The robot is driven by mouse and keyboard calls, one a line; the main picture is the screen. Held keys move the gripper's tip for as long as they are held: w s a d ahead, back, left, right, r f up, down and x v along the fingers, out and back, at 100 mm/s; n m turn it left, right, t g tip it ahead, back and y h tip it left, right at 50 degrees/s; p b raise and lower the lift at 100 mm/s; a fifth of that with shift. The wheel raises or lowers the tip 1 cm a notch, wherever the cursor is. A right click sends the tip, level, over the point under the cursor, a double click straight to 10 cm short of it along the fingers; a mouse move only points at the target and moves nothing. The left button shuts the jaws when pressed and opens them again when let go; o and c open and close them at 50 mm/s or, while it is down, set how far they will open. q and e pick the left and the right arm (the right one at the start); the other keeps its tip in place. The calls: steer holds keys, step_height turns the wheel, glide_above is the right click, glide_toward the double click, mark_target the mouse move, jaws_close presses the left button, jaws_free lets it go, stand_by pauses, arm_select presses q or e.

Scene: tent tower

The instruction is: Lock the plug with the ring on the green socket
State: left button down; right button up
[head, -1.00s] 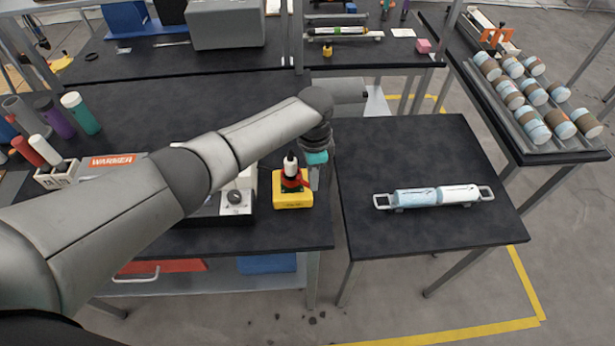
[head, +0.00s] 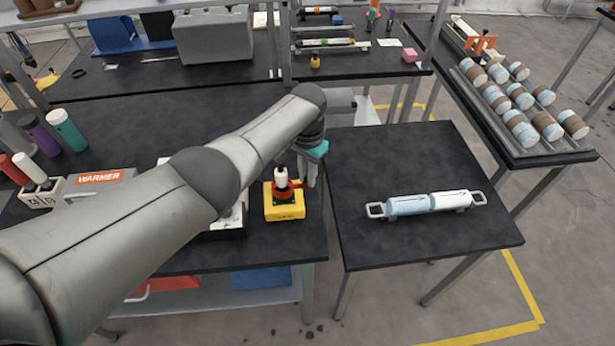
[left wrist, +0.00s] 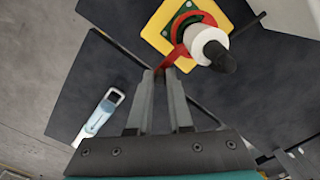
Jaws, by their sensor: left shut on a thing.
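A yellow box (head: 284,208) stands near the right edge of the long black table and bears the green socket (left wrist: 185,14). A white plug (head: 281,178) stands upright in the socket; its black end (left wrist: 221,58) points at the left wrist camera. The red ring (left wrist: 178,38) is around the plug's base, with a red tab reaching out to one side. My left gripper (left wrist: 160,76) is shut on this tab, beside the plug and apart from it. In the head view my left gripper (head: 308,178) is right of the plug, partly hidden by its wrist. My right gripper is not in view.
A smaller black table (head: 410,160) to the right bears a blue and white cylinder in a handled holder (head: 428,204). A grey box labelled WARMER (head: 98,184) stands left, partly behind my arm. The small table is otherwise clear.

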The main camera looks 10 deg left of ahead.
arm_select(q)
steer(key=shift+w+r, duration=0.1)
stand_by(0.3)
steer(key=c, duration=0.8)
jaws_free()
steer(key=shift+c, duration=0.2)
steer(key=shift+r, duration=0.55)
step_height(320, 180, up, 14)
steer(key=p, duration=0.2)
